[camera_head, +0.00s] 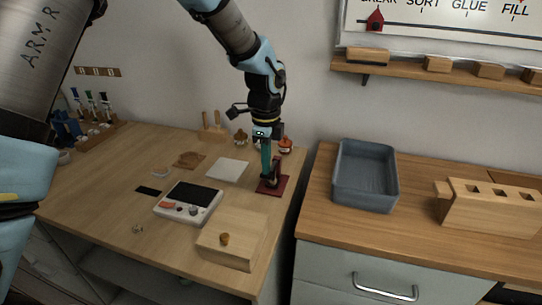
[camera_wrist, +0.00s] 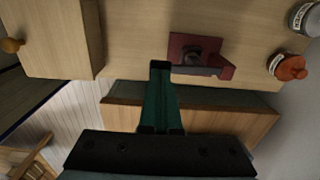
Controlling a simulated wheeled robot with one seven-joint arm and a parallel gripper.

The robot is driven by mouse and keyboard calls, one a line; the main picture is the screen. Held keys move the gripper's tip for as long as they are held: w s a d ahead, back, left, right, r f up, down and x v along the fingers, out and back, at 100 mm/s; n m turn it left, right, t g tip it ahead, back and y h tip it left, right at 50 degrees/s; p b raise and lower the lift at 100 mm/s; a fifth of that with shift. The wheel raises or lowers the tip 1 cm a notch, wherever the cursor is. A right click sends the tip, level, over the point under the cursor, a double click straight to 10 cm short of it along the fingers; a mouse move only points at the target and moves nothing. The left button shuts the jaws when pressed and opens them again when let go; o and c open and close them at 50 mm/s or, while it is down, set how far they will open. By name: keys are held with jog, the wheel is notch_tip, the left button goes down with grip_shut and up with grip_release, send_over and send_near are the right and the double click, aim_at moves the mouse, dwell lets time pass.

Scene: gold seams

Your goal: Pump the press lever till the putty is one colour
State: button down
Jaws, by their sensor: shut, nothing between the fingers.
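The press has a dark red base (camera_head: 272,187) and a dark upright part, and stands near the right edge of the left table. In the wrist view the press (camera_wrist: 220,66) shows its red base with a black part on it. I cannot tell its lever apart clearly. My gripper (camera_head: 266,176) points down at the press with its teal fingers shut and empty. In the wrist view the fingertips of my gripper (camera_wrist: 160,65) are just left of the red base; I cannot tell if they touch it. No putty can be made out.
A wooden box with a knob (camera_head: 232,240), a white device with a dark screen (camera_head: 190,202) and a white sheet (camera_head: 228,169) lie left of the press. Small jars (camera_head: 286,145) stand behind it. A gap separates this table from the right counter, which holds a grey bin (camera_head: 365,200).

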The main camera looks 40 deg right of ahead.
jog(key=shift+a+f, duration=0.1)
jog(key=shift+f, duration=0.7)
dwell(0.8)
jog(key=shift+r, duration=0.15)
jog(key=shift+r+p, duration=0.6)
jog(key=shift+r, duration=0.1)
jog(key=shift+f+b, duration=0.3)
jog(key=shift+f, duration=0.55)
dwell(0.8)
jog(key=shift+r, duration=0.15)
jog(key=shift+r+p, duration=0.7)
jog(key=shift+p, duration=0.05)
